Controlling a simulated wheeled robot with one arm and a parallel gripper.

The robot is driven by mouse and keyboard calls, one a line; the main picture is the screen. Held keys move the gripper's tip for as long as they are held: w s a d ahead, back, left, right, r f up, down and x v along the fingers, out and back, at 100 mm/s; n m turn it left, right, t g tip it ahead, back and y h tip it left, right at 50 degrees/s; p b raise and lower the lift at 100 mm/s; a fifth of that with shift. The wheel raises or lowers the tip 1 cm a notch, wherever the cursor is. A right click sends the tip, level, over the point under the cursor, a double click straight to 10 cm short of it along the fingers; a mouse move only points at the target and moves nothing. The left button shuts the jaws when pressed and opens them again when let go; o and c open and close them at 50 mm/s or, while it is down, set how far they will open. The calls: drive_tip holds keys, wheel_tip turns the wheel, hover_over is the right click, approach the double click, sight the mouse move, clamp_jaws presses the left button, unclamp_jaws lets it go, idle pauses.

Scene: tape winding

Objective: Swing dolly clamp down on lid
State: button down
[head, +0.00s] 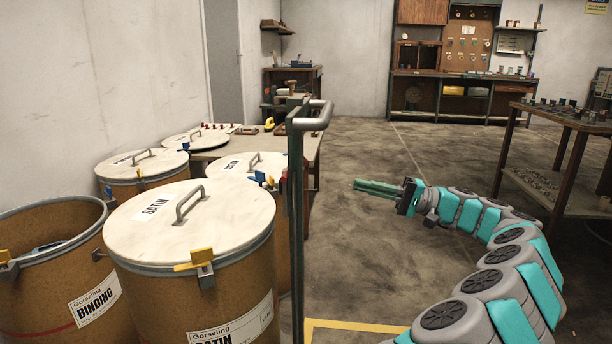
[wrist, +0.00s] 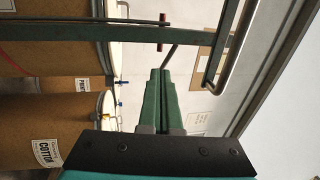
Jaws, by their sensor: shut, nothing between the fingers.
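In the head view, a drum labelled SATIN stands at the front with a pale lid (head: 225,215) lying on it. A yellow latch (head: 193,260) sits at its front rim. A green upright post (head: 296,220) with a grey bent handle (head: 315,120) stands just right of the drums and hides part of them. My gripper (head: 375,187) is right of the post, over open floor, pointing left. Its green fingers are shut and empty in the wrist view (wrist: 165,75). A red-handled part (wrist: 162,20) shows beyond the fingertips. I cannot tell which part is the dolly clamp.
An open drum labelled BINDING (head: 75,262) stands at the left. More lidded drums (head: 148,165) and a workbench (head: 312,150) lie behind. A table (head: 570,125) stands at the right. The floor between is clear, with a yellow-edged frame (head: 350,326) low in front.

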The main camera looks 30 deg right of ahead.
drive_tip(key=b, duration=0.1)
approach(285, 193)
drive_tip(key=w+a+r, duration=0.3)
drive_tip(key=w+r, duration=0.2)
drive_tip(key=w, duration=0.1)
drive_tip(key=shift+w+d+r, duration=0.15)
drive_tip(key=shift+r, duration=0.05)
drive_tip(key=shift+r, duration=0.1)
drive_tip(key=shift+w+a+r+g+h+p, duration=0.3)
drive_tip(key=shift+w+a+g+h+p, duration=0.15)
drive_tip(key=shift+h+p, duration=0.35)
drive_tip(key=shift+s+f, duration=0.1)
drive_tip(key=shift+f, duration=0.05)
